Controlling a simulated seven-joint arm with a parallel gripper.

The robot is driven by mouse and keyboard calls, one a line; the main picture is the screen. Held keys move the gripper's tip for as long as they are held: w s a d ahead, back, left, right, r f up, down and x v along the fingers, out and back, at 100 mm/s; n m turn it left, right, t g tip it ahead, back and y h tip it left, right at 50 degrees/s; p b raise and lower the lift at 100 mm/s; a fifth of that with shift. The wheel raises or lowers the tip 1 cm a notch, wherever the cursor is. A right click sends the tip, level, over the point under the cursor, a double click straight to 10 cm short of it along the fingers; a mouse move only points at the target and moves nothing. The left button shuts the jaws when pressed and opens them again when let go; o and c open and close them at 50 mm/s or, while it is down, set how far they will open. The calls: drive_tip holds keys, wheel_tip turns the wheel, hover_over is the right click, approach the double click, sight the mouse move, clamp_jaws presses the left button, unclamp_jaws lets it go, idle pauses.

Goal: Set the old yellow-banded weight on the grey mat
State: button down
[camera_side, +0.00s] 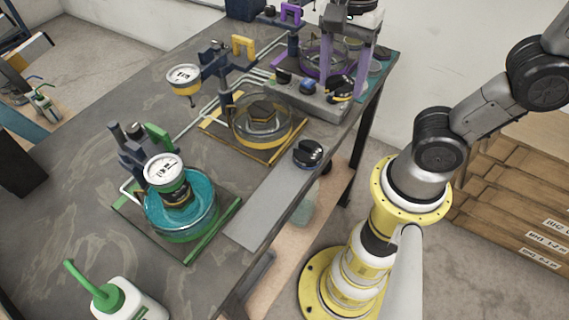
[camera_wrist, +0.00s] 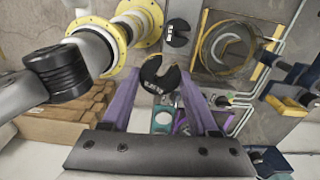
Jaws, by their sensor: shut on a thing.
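My gripper (camera_wrist: 162,84) has purple fingers shut on a dark slotted weight (camera_wrist: 153,78) with pale lettering in the wrist view. In the side view my gripper (camera_side: 349,80) is at the far end of the bench, with the dark weight (camera_side: 342,88) low between its fingers. A yellowish tint shows there, but the band is too small to make out surely. The grey mat (camera_side: 264,207) lies along the bench's near edge, away from my gripper. Another black slotted weight (camera_side: 308,152) sits at the mat's far end; it also shows in the wrist view (camera_wrist: 179,32).
A grey block (camera_side: 312,102) with dark and blue pieces stands under my gripper. A yellow-rimmed glass dish (camera_side: 262,128) and a teal-filled dish (camera_side: 183,220) with dial stands lie left of the mat. A green-capped bottle (camera_side: 122,302) stands in front. The mat's near part is bare.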

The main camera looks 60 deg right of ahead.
drive_tip(key=s+a+f+n, duration=0.3)
drive_tip(key=s+f+n, duration=0.1)
drive_tip(key=s, duration=0.2)
hover_over(281, 185)
drive_tip(key=shift+n, duration=0.4)
drive_tip(key=f, duration=0.8)
drive_tip(key=shift+s+d+f, duration=0.2)
drive_tip(key=shift+s+f, duration=0.1)
drive_tip(key=shift+f, duration=0.05)
drive_tip(key=shift+w+a+f, duration=0.15)
drive_tip(key=shift+f, duration=0.85)
drive_tip(key=shift+w+a+f, duration=0.1)
drive_tip(key=shift+w+f, duration=0.05)
drive_tip(key=shift+f, duration=0.8)
drive_tip(key=shift+f, duration=0.15)
drive_tip(key=shift+c, duration=0.8)
unclamp_jaws()
